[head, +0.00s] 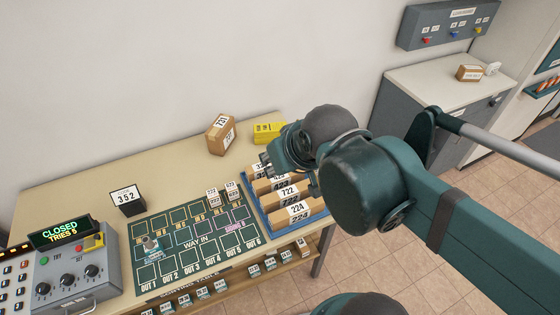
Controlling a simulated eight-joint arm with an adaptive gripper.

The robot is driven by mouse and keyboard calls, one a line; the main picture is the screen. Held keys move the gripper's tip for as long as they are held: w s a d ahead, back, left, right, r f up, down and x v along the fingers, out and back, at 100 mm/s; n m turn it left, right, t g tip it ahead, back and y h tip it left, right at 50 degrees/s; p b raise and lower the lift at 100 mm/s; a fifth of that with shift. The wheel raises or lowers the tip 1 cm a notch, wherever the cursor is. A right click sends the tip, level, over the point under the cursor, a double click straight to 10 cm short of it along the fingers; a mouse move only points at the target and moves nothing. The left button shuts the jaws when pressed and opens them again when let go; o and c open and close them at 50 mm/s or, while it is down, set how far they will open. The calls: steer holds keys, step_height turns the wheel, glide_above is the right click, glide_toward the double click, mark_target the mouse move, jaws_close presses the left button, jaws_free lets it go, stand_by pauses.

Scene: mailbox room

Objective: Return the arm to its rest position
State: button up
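My arm reaches in from the right edge of the head view. My gripper (268,167) is at its far end, above the back of the blue tray (262,222) on the table. The arm's own rounded links hide most of the gripper. Its fingertips are too small and covered to show whether they are open or shut, or whether they hold anything. The tray holds several brown parcels with white number labels, among them 722 (288,192) and 224 (299,209).
The table (80,199) carries a green sorting board (190,262), a 352 sign (127,199), a control box (75,270) reading CLOSED, a brown parcel (220,134) and a yellow box (268,132). A grey cabinet (440,95) stands at the back right. Tiled floor lies between.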

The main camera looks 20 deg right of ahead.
steer(key=shift+d, duration=0.1)
steer(key=shift+f, duration=0.1)
stand_by(0.3)
step_height(320, 180, down, 8)
steer(key=b, duration=0.8)
steer(key=shift+f+b, duration=0.25)
steer(key=shift+b, duration=0.15)
stand_by(0.6)
